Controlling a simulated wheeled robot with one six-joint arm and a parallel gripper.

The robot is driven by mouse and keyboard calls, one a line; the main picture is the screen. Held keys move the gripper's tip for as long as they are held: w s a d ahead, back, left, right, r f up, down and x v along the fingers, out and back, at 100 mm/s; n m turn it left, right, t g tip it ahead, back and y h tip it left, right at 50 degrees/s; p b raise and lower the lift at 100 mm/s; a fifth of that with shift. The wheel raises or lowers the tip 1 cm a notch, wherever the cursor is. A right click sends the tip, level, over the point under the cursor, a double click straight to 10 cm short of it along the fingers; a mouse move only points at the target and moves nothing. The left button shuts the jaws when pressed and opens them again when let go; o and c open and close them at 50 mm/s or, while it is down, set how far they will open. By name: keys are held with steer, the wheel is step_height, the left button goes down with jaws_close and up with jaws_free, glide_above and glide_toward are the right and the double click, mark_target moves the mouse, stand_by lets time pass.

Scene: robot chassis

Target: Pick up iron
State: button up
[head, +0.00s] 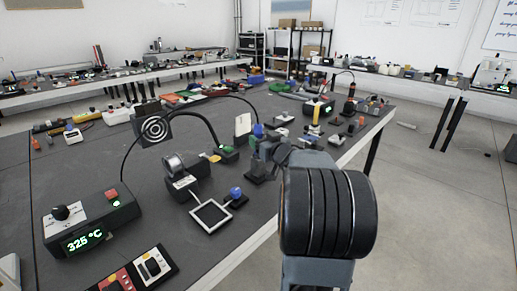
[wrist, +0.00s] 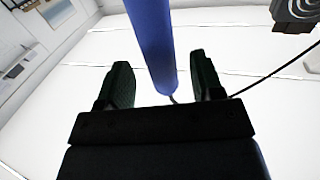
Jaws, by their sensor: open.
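The iron's blue handle (head: 258,131) shows just beyond my gripper (head: 264,152) in the head view, partly hidden by my arm. In the wrist view the thick blue handle (wrist: 150,35) runs down from the top edge to the space between the two dark fingers of my gripper (wrist: 160,60). The fingers are apart, with a visible gap on each side of the handle. Whether the handle is fully between the fingers in depth, I cannot tell. The iron's tip is hidden.
The soldering station (head: 85,222) reading 325 °C stands at the front left of the dark table (head: 75,165). A round ringed device (head: 155,128), a small roller unit (head: 182,178) and a square frame (head: 210,215) stand left of my arm. A black cable (head: 208,97) arches over the table.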

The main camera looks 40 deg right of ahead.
steer(key=shift+w+d, duration=0.15)
steer(key=shift+w, duration=1.95)
steer(key=shift+c, duration=0.4)
steer(key=c, duration=0.9)
step_height(320, 180, up, 10)
steer(key=p, duration=0.3)
steer(key=shift+p, duration=0.4)
steer(key=shift+p, duration=0.4)
